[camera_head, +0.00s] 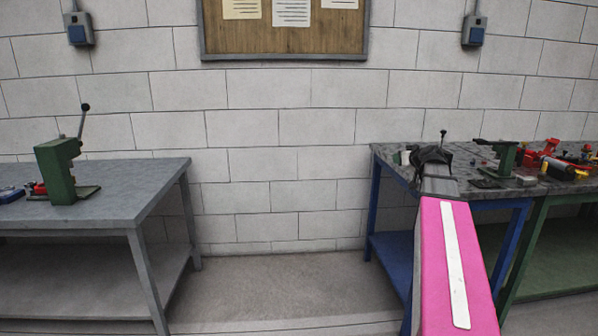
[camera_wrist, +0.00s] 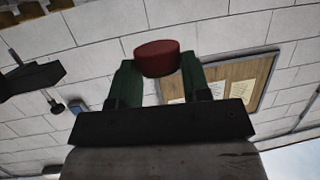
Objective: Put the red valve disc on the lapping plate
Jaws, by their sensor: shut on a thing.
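The red valve disc (camera_wrist: 157,58) is a short red cylinder in the wrist view. My gripper (camera_wrist: 158,70) is shut on it, with one green finger on each side of the disc. The wall fills the background behind the disc, and no surface shows under it. In the head view my pink arm reaches to the left end of the right-hand bench, and my dark gripper (camera_head: 430,156) is over that end. The disc cannot be made out there. I cannot pick out the lapping plate for certain in either view.
The right-hand bench (camera_head: 385,152) bears a green press (camera_head: 503,158) and several red, yellow and dark items. A left bench (camera_head: 120,190) holds another green press (camera_head: 60,170). Bare floor (camera_head: 285,280) lies between them. A dark bar (camera_wrist: 35,75) is close by in the wrist view.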

